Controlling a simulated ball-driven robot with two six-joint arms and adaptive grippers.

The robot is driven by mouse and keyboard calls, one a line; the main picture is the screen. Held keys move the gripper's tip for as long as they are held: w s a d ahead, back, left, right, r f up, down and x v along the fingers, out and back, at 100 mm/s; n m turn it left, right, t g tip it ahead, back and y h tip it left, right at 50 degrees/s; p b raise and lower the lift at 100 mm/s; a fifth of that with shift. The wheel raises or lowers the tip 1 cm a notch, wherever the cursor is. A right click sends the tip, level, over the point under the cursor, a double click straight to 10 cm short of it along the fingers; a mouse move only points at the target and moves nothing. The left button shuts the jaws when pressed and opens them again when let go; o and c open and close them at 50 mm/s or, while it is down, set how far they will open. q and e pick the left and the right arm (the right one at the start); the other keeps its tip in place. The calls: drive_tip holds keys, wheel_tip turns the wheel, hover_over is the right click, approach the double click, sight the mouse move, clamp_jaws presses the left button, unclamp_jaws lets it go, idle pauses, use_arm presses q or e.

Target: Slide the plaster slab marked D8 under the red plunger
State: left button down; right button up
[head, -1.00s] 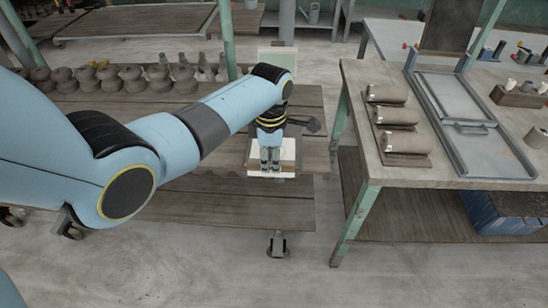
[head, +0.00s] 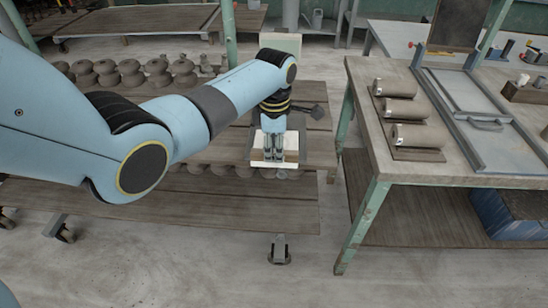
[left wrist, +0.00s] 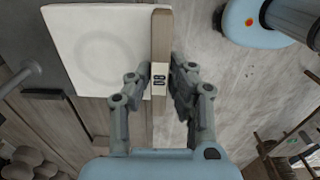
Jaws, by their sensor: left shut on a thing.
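The plaster slab (head: 288,142) is a white square block at the front edge of the wooden shelf. The red plunger is not visible; my arm covers part of the area behind the slab. My right gripper is out of view.
A dark lever (head: 318,112) sticks out right of my gripper, with a pale upright panel (head: 281,43) behind. Brown clay pots (head: 130,73) line the shelf at left. A worktable (head: 365,120) with rollers (head: 415,135) stands close on the right.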

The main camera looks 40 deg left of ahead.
use_arm(q)
drive_tip(key=shift+w+a+f+b, duration=0.1)
drive_tip(key=shift+w+a+b, duration=0.55)
drive_tip(key=shift+w+b, duration=0.3)
drive_tip(key=shift+w+a+f+b, duration=0.1)
drive_tip(key=shift+w+a+b, duration=0.5)
drive_tip(key=shift+w+b, duration=0.35)
drive_tip(key=shift+w+a+b, duration=0.3)
drive_tip(key=shift+w+b, duration=0.2)
drive_tip(key=shift+w, duration=0.05)
drive_tip(key=shift+w+a+b, duration=0.25)
drive_tip(key=shift+w+b, duration=0.25)
drive_tip(key=shift+w+a+b, duration=0.2)
drive_tip(key=shift+w+b, duration=0.1)
drive_tip(key=shift+b, duration=0.05)
drive_tip(key=shift+r, duration=0.1)
drive_tip(key=shift+w, duration=0.1)
drive_tip(key=shift+w+a+b, duration=0.35)
drive_tip(key=shift+w+b, duration=0.1)
drive_tip(key=shift+b, duration=0.15)
drive_tip(key=c, duration=1.1)
unclamp_jaws()
drive_tip(key=shift+c, duration=0.2)
